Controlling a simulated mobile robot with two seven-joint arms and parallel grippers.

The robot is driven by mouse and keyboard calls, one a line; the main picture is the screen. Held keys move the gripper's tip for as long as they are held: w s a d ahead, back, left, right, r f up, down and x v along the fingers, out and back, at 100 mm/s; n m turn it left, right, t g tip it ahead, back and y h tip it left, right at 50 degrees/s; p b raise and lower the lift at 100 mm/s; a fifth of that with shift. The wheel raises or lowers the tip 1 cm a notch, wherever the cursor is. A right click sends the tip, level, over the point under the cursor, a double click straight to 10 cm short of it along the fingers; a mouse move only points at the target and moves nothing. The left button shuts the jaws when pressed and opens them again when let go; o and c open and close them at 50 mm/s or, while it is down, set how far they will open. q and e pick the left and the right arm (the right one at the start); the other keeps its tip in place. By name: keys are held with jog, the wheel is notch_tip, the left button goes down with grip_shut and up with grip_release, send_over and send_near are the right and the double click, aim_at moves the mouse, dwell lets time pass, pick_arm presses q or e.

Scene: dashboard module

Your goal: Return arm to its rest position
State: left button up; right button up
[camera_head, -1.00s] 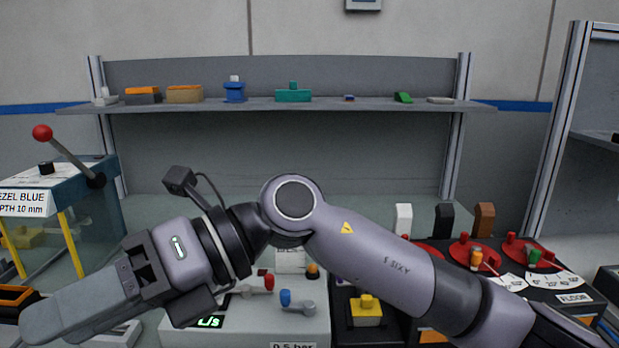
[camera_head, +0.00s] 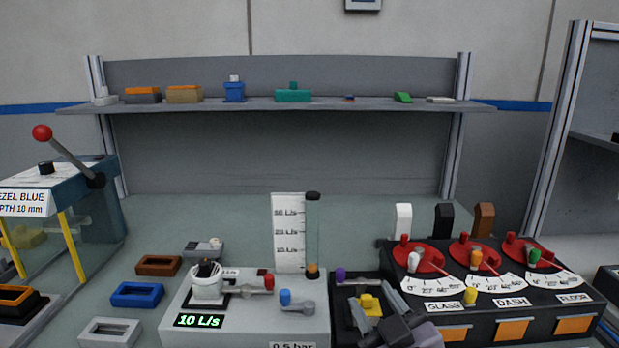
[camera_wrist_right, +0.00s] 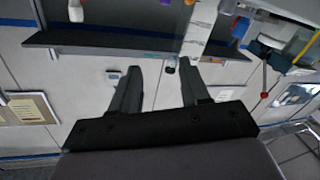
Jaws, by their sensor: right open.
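My right gripper (camera_wrist_right: 159,72) shows in the right wrist view with its two dark fingers spread wide and nothing between them. That view looks out toward the wall and shelf, tilted and upside down. My left arm and gripper are in neither view.
A grey station (camera_head: 250,318) with a "10 L/s" display stands front centre, a black dial panel (camera_head: 490,312) at right. Blue (camera_head: 137,294), brown (camera_head: 158,265) and white (camera_head: 110,332) frames lie at left, near the red-knobbed press (camera_head: 60,200). A shelf (camera_head: 330,105) spans the back.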

jog(key=s+d+f+m+g+h, duration=0.2)
jog(key=s+d+f+g, duration=0.3)
jog(key=f, duration=0.3)
jog(key=s+d+f+m+g+h, duration=0.2)
jog(key=s+d+f+g, duration=0.15)
jog(key=s+f, duration=0.35)
jog(key=s+d+f+m+g, duration=0.1)
jog(key=s+d+f+g, duration=0.25)
jog(key=s, duration=0.35)
jog(key=s+d+f+g, duration=0.2)
jog(key=s+f, duration=0.2)
jog(key=s, duration=0.3)
jog(key=w+a+f+t+y+b, duration=0.1)
jog(key=w+a+f+t, duration=0.2)
jog(key=w+f+t, duration=0.3)
notch_tip(320, 180, down, 4)
jog(key=shift+w+a+r+t+y, duration=0.1)
jog(key=shift+w+a+t+y, duration=0.15)
jog(key=shift+w+t+y, duration=0.25)
